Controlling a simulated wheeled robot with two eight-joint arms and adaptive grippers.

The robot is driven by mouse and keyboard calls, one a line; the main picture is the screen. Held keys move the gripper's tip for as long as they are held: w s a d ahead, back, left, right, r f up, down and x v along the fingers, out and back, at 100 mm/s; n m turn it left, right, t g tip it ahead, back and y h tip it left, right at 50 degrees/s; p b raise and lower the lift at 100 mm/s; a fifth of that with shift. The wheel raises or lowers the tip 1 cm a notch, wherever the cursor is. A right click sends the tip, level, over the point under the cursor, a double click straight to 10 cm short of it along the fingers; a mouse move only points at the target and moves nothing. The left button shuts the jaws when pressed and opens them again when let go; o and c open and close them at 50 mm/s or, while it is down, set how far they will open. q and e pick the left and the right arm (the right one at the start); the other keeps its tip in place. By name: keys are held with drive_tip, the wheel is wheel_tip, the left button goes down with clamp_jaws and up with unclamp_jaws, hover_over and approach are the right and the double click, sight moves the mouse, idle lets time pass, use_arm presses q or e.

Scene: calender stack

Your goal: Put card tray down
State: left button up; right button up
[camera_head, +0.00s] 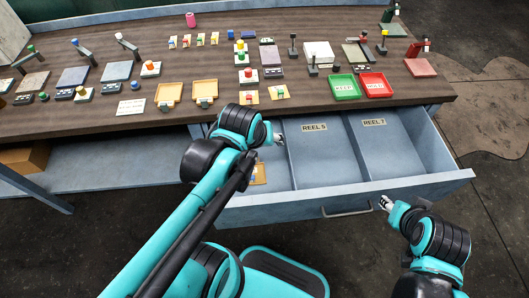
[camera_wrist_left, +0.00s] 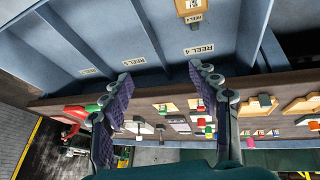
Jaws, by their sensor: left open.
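A small orange card tray (camera_head: 258,174) lies in the left compartment of the open drawer (camera_head: 345,197), partly hidden behind my left arm. It also shows at the top edge of the left wrist view (camera_wrist_left: 190,6), in the compartment labelled REEL 4. My left gripper (camera_head: 278,138) is over the drawer near its back edge. Its fingers are spread and empty in the left wrist view (camera_wrist_left: 163,76), apart from the tray. My right gripper (camera_head: 386,203) is by the drawer's front handle (camera_head: 346,211); its jaws are too small to read.
Other orange trays (camera_head: 168,93) stand on the workbench (camera_head: 130,90), with green (camera_head: 343,86) and red (camera_head: 376,85) trays to their right. Levers, pads and button boxes crowd the benchtop. The drawer's REEL 5 (camera_head: 324,155) and REEL 7 (camera_head: 390,145) compartments look empty.

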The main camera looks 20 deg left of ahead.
use_arm(q)
drive_tip(key=s+m, duration=0.1)
drive_tip(key=s+d+m+t, duration=0.1)
drive_tip(key=m, duration=0.1)
drive_tip(key=s+d+m, duration=0.1)
drive_tip(key=m, duration=0.1)
drive_tip(key=shift+s+r+t, duration=0.3)
drive_tip(key=shift+s, duration=0.1)
idle(0.9)
